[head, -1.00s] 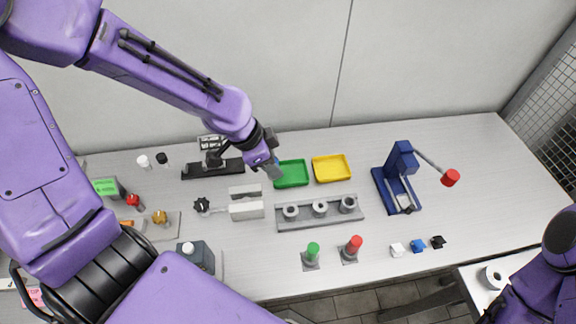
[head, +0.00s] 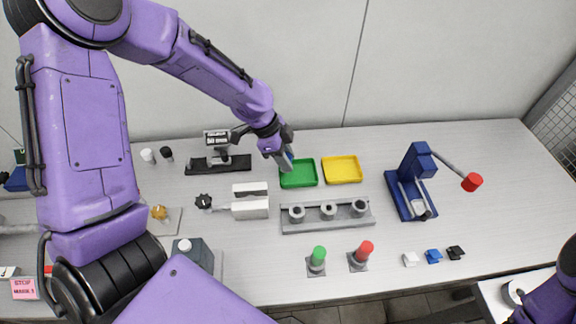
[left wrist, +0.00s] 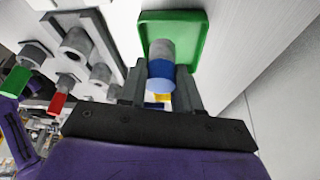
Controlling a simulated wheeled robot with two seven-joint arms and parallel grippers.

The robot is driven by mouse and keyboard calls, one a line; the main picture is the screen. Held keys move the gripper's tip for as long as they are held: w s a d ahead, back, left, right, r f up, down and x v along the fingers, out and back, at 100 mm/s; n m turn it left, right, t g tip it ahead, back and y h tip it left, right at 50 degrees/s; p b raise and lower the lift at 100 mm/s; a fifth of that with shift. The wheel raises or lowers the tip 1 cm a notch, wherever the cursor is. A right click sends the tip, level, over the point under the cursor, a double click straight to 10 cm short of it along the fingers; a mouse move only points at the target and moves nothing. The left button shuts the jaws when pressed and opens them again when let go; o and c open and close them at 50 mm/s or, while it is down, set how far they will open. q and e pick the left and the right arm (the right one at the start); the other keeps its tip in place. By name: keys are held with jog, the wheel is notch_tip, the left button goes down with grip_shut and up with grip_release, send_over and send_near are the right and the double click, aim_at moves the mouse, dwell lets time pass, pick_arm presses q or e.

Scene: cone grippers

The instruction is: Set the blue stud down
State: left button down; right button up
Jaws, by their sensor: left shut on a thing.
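My left gripper (head: 284,160) is shut on the blue stud (head: 290,153), at the back left edge of the green tray (head: 299,185). In the left wrist view the blue stud (left wrist: 161,78) sits between the two fingers (left wrist: 161,88), with a grey part beyond its blue part. That grey part overlaps the inside of the green tray (left wrist: 205,40). I cannot tell whether the stud touches the tray floor. My right gripper is out of view; only purple parts of my right arm show at the bottom right.
A yellow tray (head: 342,181) stands right of the green one. A grey rail with several rings (head: 328,222) lies in front. A black stand with a small sign (head: 218,163) is close on the left. A blue lever press (head: 411,185) stands right. Red (head: 361,254) and green (head: 317,258) handled pieces stand near the front edge.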

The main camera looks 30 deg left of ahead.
pick_arm(q)
jog(key=f, duration=0.1)
jog(key=w+f+p, duration=0.1)
jog(key=f, duration=0.1)
jog(key=shift+a+f, duration=0.1)
jog(key=shift+f, duration=0.6)
jog(key=shift+f, duration=0.15)
jog(key=c, duration=0.8)
grip_release()
jog(key=shift+w+a+r, duration=0.1)
jog(key=shift+a+r, duration=0.05)
jog(key=shift+r, duration=0.4)
jog(key=v, duration=1.1)
jog(key=shift+r, duration=0.15)
